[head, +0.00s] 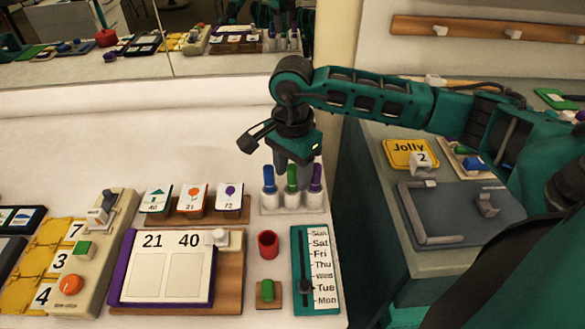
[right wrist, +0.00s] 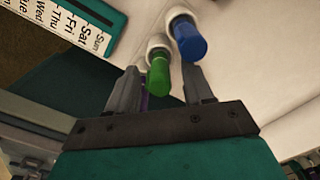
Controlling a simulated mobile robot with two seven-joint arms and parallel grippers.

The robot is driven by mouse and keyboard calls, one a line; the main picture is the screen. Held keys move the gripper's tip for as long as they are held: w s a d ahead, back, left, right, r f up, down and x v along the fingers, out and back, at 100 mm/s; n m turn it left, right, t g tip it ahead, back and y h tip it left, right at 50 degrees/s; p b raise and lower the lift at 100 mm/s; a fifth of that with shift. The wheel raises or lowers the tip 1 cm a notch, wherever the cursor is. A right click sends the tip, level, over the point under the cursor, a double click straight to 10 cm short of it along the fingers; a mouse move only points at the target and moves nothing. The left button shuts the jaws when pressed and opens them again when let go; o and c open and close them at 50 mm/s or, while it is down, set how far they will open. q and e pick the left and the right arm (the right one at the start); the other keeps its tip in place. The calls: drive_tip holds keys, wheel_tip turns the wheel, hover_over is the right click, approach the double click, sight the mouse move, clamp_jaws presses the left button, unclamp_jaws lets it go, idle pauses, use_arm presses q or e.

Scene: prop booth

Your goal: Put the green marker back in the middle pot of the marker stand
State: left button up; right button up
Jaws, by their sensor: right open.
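The white marker stand (head: 293,208) is near the back right of the white table and holds three upright markers. The blue marker (head: 269,180) is in the left pot, the green marker (head: 292,178) in the middle pot and the purple marker (head: 316,178) in the right pot. My right gripper (head: 293,164) is open directly above the stand, pointing down. In the right wrist view, the top of the green marker (right wrist: 158,76) shows between the fingers, with the blue marker (right wrist: 189,42) beside it. The purple marker is mostly hidden behind a finger there. My left gripper is out of view.
A red cup (head: 268,244), a green peg on a small wooden block (head: 267,301) and a weekday slider board (head: 318,270) stand in front of the stand. Picture cards (head: 191,198) are to its left. A grey tray (head: 455,212) is on the right counter. A mirror lines the back.

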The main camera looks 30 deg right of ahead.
wheel_tip(320, 180, up, 13)
idle(0.5)
drive_tip(key=shift+f, duration=0.1)
idle(0.3)
